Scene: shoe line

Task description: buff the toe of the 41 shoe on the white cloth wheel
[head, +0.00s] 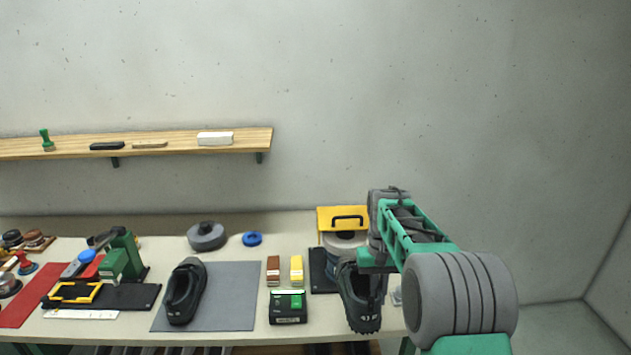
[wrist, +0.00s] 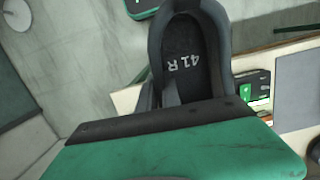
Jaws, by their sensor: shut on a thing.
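My gripper (head: 374,283) is shut on the rim of a black shoe (head: 352,300) at the right front edge of the bench. In the wrist view the insole of this shoe (wrist: 184,60) reads "41 R", and a finger reaches into its opening. The shoe's marked end faces me and its other end points toward the yellow-hooded machine (head: 328,218). A pale round part (head: 344,239), which looks like the cloth wheel, shows under the hood. My arm and the shoe partly hide the machine, so I cannot tell whether shoe and wheel touch.
Another black shoe (head: 184,292) lies on a grey mat (head: 232,300). Red (head: 273,270) and yellow (head: 296,269) blocks and a green-black box (head: 288,307) stand left of the held shoe. Tools crowd the left side. A wooden shelf (head: 180,143) hangs on the wall.

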